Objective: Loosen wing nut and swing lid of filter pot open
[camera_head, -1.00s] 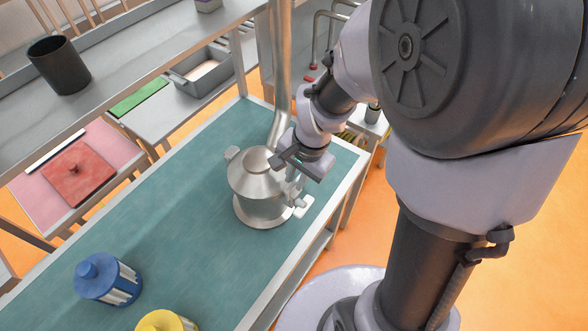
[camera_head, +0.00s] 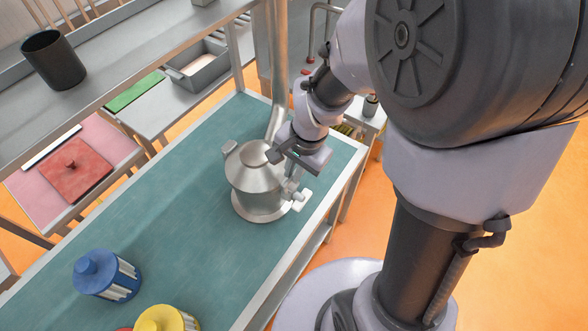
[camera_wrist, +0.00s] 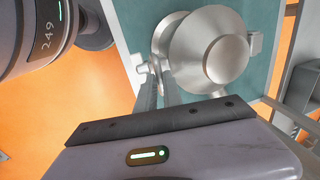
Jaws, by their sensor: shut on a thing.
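The filter pot (camera_head: 258,203) is a silver metal pot standing on the green bench top, with its domed lid (camera_head: 250,160) down on it. In the wrist view the round lid (camera_wrist: 190,62) shows a raised centre, with a small block at its right rim. My gripper (camera_wrist: 155,80) is shut on the wing nut (camera_wrist: 141,69), a small pale metal part at the pot's left side in that view. In the head view my gripper (camera_head: 292,182) reaches down at the pot's right side. A pale part of the wing nut (camera_head: 302,196) shows below it; the fingertips are partly hidden.
A blue ribbed canister (camera_head: 100,275) and a yellow one (camera_head: 165,320) stand at the bench's near left. A vertical metal pipe (camera_head: 280,60) rises behind the pot. A shelf with a black cup (camera_head: 52,60) is at left. The bench middle (camera_head: 180,215) is clear.

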